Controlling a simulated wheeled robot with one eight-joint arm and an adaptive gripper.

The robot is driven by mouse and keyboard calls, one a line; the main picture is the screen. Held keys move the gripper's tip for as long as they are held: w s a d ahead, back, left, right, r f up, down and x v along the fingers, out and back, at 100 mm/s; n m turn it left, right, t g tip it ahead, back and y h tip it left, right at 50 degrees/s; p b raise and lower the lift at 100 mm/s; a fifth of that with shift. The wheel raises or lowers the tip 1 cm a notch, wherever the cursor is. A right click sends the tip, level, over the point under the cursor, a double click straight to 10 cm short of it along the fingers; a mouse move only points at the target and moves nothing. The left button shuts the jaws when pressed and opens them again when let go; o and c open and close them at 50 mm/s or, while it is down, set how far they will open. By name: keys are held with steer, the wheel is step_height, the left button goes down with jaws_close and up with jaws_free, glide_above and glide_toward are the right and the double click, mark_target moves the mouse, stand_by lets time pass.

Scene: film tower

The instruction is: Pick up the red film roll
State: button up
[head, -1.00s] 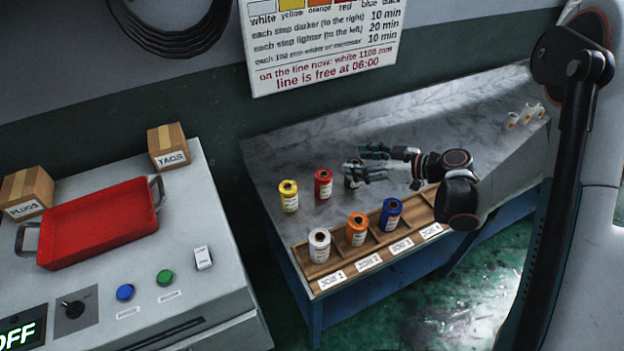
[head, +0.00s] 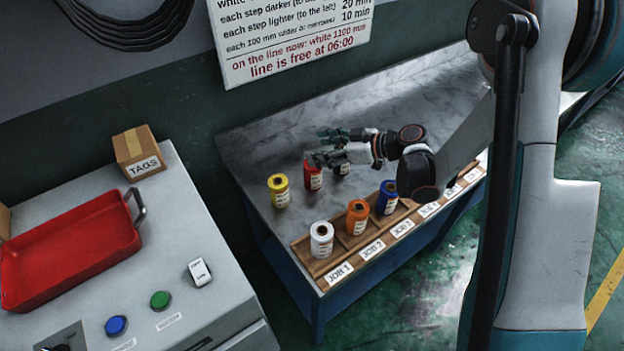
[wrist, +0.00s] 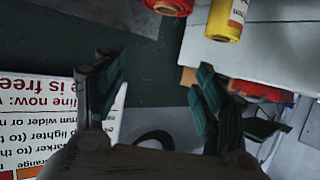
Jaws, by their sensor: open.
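The red film roll (head: 313,178) stands upright on the grey bench, to the right of the yellow roll (head: 279,190). My gripper (head: 319,148) is open and empty, with its fingertips at or just above the red roll's top in the head view, hiding part of it. I cannot tell whether they touch. In the wrist view the open fingers (wrist: 158,78) have nothing between them. There the red roll (wrist: 168,5) is at the top edge, cut off and beyond the fingers, with the yellow roll (wrist: 228,18) right of it.
White (head: 321,240), orange (head: 358,217) and blue (head: 387,198) rolls stand in the wooden job rack (head: 316,268) in front. A red tray (head: 70,250) lies on the console at left.

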mark_target(312, 176)
steer(key=f+b, duration=0.2)
steer(key=a+f+b, duration=0.1)
steer(key=f+b, duration=0.1)
steer(key=w+a+f+b, duration=0.1)
steer(key=f+b, duration=0.1)
steer(key=f, duration=0.1)
steer(key=shift+f, duration=0.1)
steer(key=b+x, duration=0.1)
steer(key=x, duration=0.1)
steer(key=b+x, duration=0.1)
steer(key=x, duration=0.1)
steer(key=shift+w+f, duration=0.3)
steer(key=shift+w, duration=0.05)
steer(key=shift+w+a, duration=0.1)
steer(key=shift+a, duration=0.2)
steer(key=c, duration=1.4)
steer(key=shift+c, duration=0.4)
